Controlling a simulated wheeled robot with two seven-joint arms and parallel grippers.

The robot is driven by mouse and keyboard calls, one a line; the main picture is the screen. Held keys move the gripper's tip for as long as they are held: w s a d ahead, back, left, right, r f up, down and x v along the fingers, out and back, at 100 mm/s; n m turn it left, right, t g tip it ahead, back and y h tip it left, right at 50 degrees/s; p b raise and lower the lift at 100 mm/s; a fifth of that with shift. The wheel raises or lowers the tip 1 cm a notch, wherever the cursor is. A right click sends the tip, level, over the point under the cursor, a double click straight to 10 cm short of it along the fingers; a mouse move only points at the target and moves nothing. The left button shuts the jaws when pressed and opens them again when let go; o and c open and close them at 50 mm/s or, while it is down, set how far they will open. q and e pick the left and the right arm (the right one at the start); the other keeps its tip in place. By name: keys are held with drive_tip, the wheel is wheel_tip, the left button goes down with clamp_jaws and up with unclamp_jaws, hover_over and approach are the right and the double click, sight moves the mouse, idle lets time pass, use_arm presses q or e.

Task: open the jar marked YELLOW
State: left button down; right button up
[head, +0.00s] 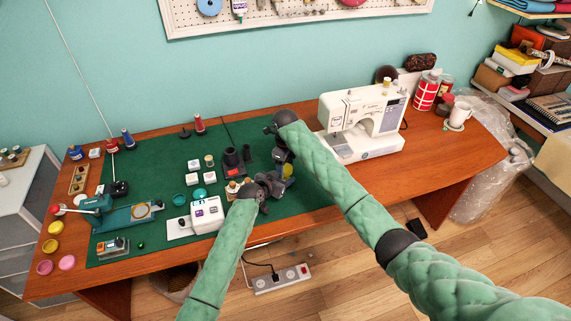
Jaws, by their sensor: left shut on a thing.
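My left gripper (272,184) is low over the right part of the green mat. It is shut on a jar that it mostly hides; a small yellow patch (288,170) shows beside the fingers. My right gripper (281,155) points down from above, close to the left gripper and over the same spot. Its fingers are dark and partly hidden, so I cannot tell whether they are open or shut. No marking on the jar is readable from here.
The green cutting mat (150,173) holds small white boxes, dark cups (232,160), teal lids and a white device (207,214). A sewing machine (362,118) stands right of my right gripper. Thread spools and coloured pots line the left side. The table's right end is partly clear.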

use_arm(q)
drive_tip(key=shift+f, duration=0.1)
use_arm(e)
drive_tip(key=c, duration=1)
drive_tip(key=shift+o, duration=0.2)
drive_tip(key=n, duration=0.5)
drive_tip(key=shift+n, duration=0.4)
drive_tip(key=n, duration=1.1)
drive_tip(key=shift+r, duration=0.1)
drive_tip(key=n, duration=0.4)
drive_tip(key=shift+n, duration=0.4)
drive_tip(key=n, duration=0.7)
drive_tip(key=shift+w, duration=0.1)
drive_tip(key=n, duration=1.9)
drive_tip(key=shift+r, duration=0.1)
drive_tip(key=n, duration=0.6)
drive_tip(key=shift+n, duration=0.3)
drive_tip(key=shift+r, duration=0.3)
